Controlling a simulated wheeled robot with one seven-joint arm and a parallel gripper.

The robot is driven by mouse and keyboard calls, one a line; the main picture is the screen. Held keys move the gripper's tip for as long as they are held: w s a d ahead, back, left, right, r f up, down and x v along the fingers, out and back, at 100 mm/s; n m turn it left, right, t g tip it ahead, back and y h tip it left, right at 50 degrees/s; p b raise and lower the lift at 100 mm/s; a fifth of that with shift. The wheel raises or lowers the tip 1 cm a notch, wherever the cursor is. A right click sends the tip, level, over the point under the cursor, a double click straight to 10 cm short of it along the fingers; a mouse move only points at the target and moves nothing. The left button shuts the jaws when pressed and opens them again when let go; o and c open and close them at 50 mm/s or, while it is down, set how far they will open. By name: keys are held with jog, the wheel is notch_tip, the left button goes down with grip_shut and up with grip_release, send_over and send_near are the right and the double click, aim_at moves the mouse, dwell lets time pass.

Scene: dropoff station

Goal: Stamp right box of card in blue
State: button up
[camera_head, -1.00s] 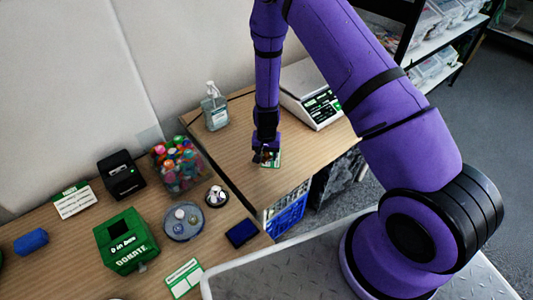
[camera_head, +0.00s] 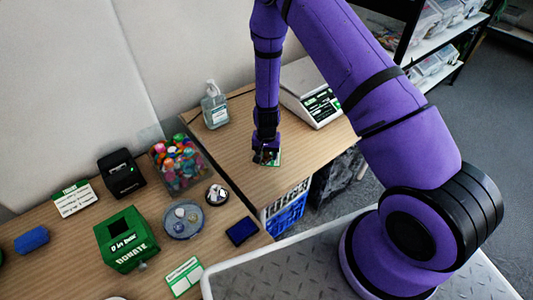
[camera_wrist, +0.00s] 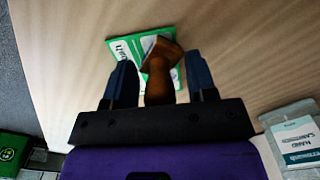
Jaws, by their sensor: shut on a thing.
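My gripper (camera_head: 266,157) is at the near part of the right-hand table; it also shows in the wrist view (camera_wrist: 160,70). It is shut on a stamp with a brown wooden handle (camera_wrist: 158,88), base pointing away from my wrist. A white card with green edges (camera_wrist: 127,48) lies on the table at the stamp's base, and a bit of it shows in the head view (camera_head: 277,158). The stamp base covers part of the card; I cannot tell whether it touches. A dark blue ink pad (camera_head: 241,231) lies on the left table's right edge.
A round dish (camera_head: 183,234) and small round item (camera_head: 217,195) sit left of the ink pad. A green donation box (camera_head: 126,240), tub of colourful caps (camera_head: 180,164), sanitizer bottle (camera_head: 215,110) and scale (camera_head: 318,106) stand around. Another green-white card (camera_head: 184,277) lies at the front.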

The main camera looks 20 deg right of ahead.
dwell(0.3)
jog(key=shift+r, duration=3.5)
